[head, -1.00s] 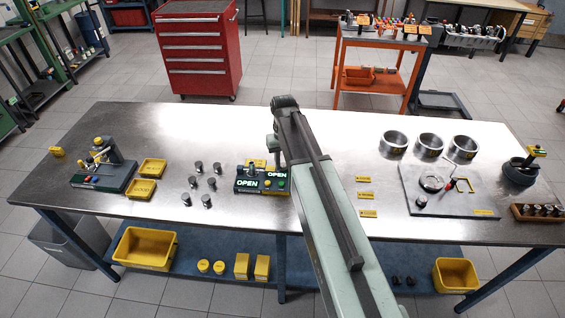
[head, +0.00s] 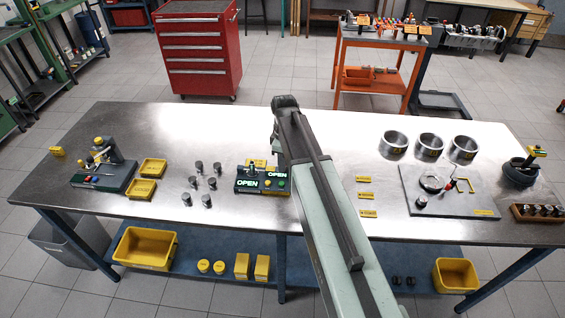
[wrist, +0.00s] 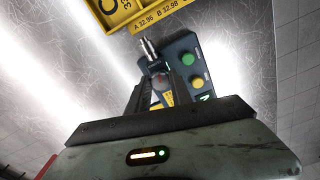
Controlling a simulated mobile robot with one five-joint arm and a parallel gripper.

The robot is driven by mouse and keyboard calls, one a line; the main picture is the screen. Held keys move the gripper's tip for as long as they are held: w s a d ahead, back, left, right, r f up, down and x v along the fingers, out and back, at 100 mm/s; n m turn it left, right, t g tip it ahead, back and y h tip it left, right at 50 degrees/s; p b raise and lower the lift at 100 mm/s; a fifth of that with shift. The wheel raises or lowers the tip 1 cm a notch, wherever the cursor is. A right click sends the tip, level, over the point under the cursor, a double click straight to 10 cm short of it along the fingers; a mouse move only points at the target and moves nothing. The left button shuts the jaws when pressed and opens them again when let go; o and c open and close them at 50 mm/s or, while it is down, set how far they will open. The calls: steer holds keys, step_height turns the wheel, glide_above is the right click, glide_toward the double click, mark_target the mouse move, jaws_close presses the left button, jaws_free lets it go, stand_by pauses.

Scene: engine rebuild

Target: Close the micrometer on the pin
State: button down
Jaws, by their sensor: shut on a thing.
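The bench gauge with two green OPEN displays (head: 247,183), which I take for the micrometer, stands at the table's middle. In the wrist view its dark housing (wrist: 183,44) has a green and a yellow button. My gripper (wrist: 160,84) is shut on a small round-ended piece (wrist: 160,80), probably a pin, beside this housing. A stepped silver metal part (wrist: 150,48) shows just beyond the fingertips; I cannot tell whether it touches the held piece. In the head view my arm hides the fingertips. Several grey pins (head: 207,201) stand upright left of the gauge.
A yellow tray marked with sizes (wrist: 118,14) lies beyond the gauge. Two yellow trays (head: 152,167) and a fixture (head: 100,178) are at the left. Three metal rings (head: 430,144) and a grey plate with tools (head: 450,205) are at the right.

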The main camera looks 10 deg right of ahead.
steer(key=shift+w+n, duration=0.1)
steer(key=shift+n, duration=2.1)
steer(key=shift+d, duration=0.1)
steer(key=c, duration=1.1)
jaws_free()
steer(key=shift+c, duration=0.2)
steer(key=shift+r, duration=0.1)
step_height(320, 180, up, 8)
steer(key=p, duration=0.8)
steer(key=shift+f, duration=0.2)
